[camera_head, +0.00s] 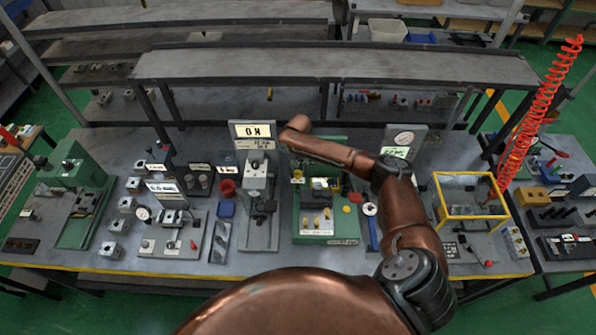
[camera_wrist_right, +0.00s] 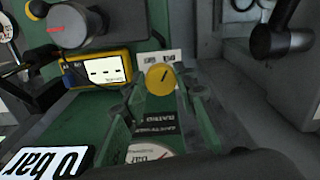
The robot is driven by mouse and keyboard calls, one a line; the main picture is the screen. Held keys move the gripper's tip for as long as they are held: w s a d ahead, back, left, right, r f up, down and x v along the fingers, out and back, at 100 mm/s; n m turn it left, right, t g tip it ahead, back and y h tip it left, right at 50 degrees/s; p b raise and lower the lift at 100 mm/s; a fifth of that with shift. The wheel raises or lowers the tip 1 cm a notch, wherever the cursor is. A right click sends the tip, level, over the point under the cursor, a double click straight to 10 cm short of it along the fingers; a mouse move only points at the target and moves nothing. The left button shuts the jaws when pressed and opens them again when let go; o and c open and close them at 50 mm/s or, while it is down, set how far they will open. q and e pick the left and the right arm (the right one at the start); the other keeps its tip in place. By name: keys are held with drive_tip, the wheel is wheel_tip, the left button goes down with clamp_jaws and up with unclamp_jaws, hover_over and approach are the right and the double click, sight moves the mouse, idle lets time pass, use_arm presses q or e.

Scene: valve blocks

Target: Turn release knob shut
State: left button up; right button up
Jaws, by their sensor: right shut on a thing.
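A round yellow knob (camera_wrist_right: 160,79) with a dark pointer mark shows in the middle of the right wrist view. No readable label confirms that it is the release knob. The fingers of my right gripper (camera_wrist_right: 164,95) come up from below on either side of the knob and are closed on it. In the head view my right arm (camera_head: 338,153) bends over the green valve stand (camera_head: 330,230) at the table's middle, and I cannot make out its fingers clearly there. My left gripper is not in view.
A yellow digital gauge (camera_wrist_right: 95,71) sits beside the knob. A black knob (camera_wrist_right: 68,25) is above it and a dark cylindrical part (camera_wrist_right: 282,40) at the right. A round dial (camera_wrist_right: 152,153) is partly hidden below. A yellow-framed box (camera_head: 470,211) stands right of the stand.

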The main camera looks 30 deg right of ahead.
drive_tip(key=n+p, duration=0.1)
drive_tip(key=n, duration=0.1)
drive_tip(key=shift+r+n+p, duration=0.1)
drive_tip(key=shift+n+p, duration=0.2)
drive_tip(key=n+p, duration=0.1)
drive_tip(key=n, duration=0.2)
drive_tip(key=shift+d+n, duration=0.1)
drive_tip(key=shift+n, duration=0.2)
drive_tip(key=n+p, duration=0.1)
drive_tip(key=n, duration=0.2)
drive_tip(key=shift+n+p, duration=0.3)
drive_tip(key=shift+n, duration=1.5)
drive_tip(key=o, duration=1.2)
drive_tip(key=shift+c, duration=0.2)
drive_tip(key=shift+d, duration=0.1)
